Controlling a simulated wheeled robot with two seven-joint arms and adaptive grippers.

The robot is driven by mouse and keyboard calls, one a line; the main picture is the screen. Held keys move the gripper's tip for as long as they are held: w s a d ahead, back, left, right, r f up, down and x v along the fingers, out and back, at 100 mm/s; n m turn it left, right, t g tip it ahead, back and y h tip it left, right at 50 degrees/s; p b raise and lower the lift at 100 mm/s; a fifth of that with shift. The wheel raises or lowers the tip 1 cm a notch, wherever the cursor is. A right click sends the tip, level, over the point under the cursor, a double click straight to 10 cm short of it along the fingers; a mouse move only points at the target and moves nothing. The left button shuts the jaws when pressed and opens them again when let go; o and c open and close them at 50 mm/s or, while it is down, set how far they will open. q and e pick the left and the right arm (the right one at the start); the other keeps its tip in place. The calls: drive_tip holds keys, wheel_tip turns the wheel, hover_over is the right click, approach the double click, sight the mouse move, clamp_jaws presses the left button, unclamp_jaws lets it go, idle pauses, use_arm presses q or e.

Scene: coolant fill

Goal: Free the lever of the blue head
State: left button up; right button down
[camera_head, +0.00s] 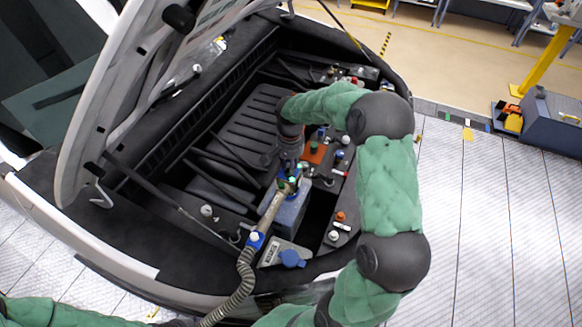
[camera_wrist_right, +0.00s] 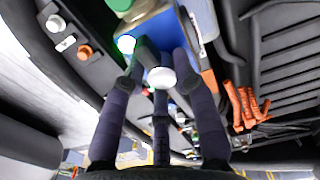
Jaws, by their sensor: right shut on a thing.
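The blue head (camera_head: 289,186) sits at the end of a beige hose (camera_head: 268,216), above a blue box in the engine bay. My right gripper (camera_head: 288,168) reaches down to it from above and is closed at it. In the right wrist view the dark fingers (camera_wrist_right: 161,85) close around a short dark lever with a white round end (camera_wrist_right: 161,77), beside a blue body (camera_wrist_right: 178,38) and a green light (camera_wrist_right: 126,43). The exact finger contact is partly hidden. My left arm shows only at the bottom left edge; its gripper is out of the picture.
The raised hood (camera_head: 110,100) stands at the left. Orange cables (camera_wrist_right: 243,105) run right of the fingers. Several small caps line the bay's right rim.

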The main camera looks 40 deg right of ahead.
sight(289, 165)
drive_tip(key=shift+a+f+m, duration=0.15)
drive_tip(key=shift+a+m, duration=0.1)
drive_tip(key=shift+m, duration=0.35)
drive_tip(key=c, duration=1.1)
unclamp_jaws()
drive_tip(key=shift+o, duration=0.3)
drive_tip(key=shift+w, duration=0.15)
drive_tip(key=shift+d+r, duration=0.1)
drive_tip(key=shift+r, duration=0.1)
drive_tip(key=shift+r, duration=0.3)
wheel_tip(289, 165, up, 11)
